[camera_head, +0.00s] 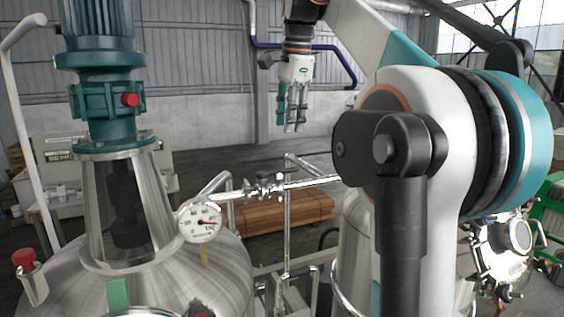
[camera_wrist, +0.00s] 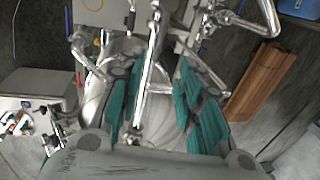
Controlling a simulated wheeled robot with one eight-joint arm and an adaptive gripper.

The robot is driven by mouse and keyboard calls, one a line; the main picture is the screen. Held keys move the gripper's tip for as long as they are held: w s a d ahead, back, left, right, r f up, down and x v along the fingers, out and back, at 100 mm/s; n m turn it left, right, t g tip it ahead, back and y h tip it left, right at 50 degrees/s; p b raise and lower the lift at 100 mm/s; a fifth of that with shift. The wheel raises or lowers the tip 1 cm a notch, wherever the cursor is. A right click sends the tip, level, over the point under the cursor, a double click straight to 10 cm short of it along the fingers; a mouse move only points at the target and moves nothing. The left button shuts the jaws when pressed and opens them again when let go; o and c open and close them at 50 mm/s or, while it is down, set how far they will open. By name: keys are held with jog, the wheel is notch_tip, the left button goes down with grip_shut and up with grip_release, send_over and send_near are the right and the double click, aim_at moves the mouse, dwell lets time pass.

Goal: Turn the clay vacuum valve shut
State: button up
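I cannot single out a clay-coloured vacuum valve with certainty in either view. A metal valve fitting (camera_head: 262,190) sits on the horizontal pipe right of the round gauge (camera_head: 200,221). My gripper (camera_head: 294,126) points down, high above and behind the pipework, touching nothing that I can see. In the wrist view my gripper (camera_wrist: 155,75) has its teal-padded fingers spread apart. A shiny pipe (camera_wrist: 152,65) shows between them, beyond the fingertips. Nothing is held.
A steel tank (camera_head: 215,275) with a green motor (camera_head: 105,100) stands at left, with a red knob (camera_head: 25,259) beside it. My arm hides much of the right side. A wooden stack (camera_head: 285,212) lies on the floor behind. Open floor is beyond.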

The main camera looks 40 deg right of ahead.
aim_at(286, 169)
jog(key=f, duration=0.4)
jog(key=w+f, duration=0.1)
jog(key=f, duration=0.3)
jog(key=w+f, duration=0.1)
jog(key=f, duration=0.3)
jog(key=shift+w+d+f+p, duration=0.2)
jog(key=shift+w+d+p, duration=0.1)
jog(key=shift+p, duration=0.1)
grip_shut()
